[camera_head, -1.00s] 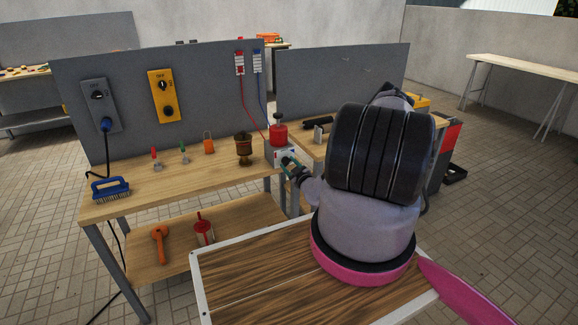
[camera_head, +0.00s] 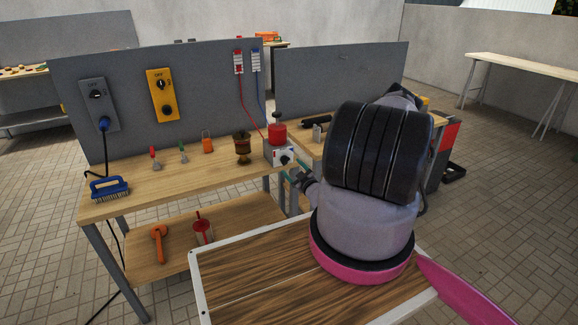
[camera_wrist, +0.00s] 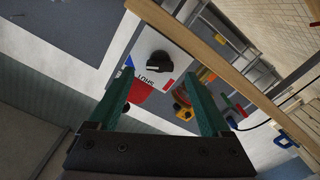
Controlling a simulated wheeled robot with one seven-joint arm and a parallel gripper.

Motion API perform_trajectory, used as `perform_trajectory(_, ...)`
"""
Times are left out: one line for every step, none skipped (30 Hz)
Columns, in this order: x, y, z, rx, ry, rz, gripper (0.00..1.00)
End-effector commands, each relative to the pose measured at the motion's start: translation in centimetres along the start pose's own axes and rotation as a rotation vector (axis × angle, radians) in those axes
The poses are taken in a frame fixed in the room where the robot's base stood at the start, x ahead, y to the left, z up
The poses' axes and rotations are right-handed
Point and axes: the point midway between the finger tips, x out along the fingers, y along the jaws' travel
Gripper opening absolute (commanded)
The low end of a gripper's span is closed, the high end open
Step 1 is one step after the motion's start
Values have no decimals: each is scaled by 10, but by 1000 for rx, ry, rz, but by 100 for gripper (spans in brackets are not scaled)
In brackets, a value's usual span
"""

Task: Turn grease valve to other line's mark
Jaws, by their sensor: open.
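The grease valve (camera_head: 281,153) is a white box at the right end of the bench, with a black knob (camera_head: 285,160) on its front and a red reservoir (camera_head: 277,132) on top. In the wrist view the knob (camera_wrist: 155,63) stands between and beyond the fingertips, near a SHUT label, a blue mark (camera_wrist: 129,62) and a red mark (camera_wrist: 167,84). Exactly where the knob points is hard to tell. My gripper (camera_head: 297,170) is open and empty, just in front of the box; its green fingers (camera_wrist: 163,84) also show in the wrist view, apart from the knob.
A second bench (camera_head: 330,145) lies behind my arm.

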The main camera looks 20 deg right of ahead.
Motion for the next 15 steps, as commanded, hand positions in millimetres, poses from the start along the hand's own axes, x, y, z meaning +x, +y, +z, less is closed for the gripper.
perform_trajectory(-11,0,0,3,-3,1,82)
perform_trajectory(-18,0,0,4,-3,1,82)
perform_trajectory(-26,0,1,3,-3,1,82)
perform_trajectory(-31,0,1,2,-3,1,82)
perform_trajectory(-37,0,1,3,-3,1,82)
perform_trajectory(-43,0,0,3,-2,1,82)
perform_trajectory(-47,0,1,2,-3,1,82)
perform_trajectory(-51,0,0,2,-2,1,82)
perform_trajectory(-55,0,0,2,-1,1,82)
perform_trajectory(-58,0,0,2,-1,0,82)
perform_trajectory(-60,0,1,1,-2,0,82)
perform_trajectory(-62,0,0,0,-2,0,82)
perform_trajectory(-64,0,0,0,-1,0,82)
perform_trajectory(-65,0,0,0,-1,0,82)
perform_trajectory(-65,0,0,0,-1,0,82)
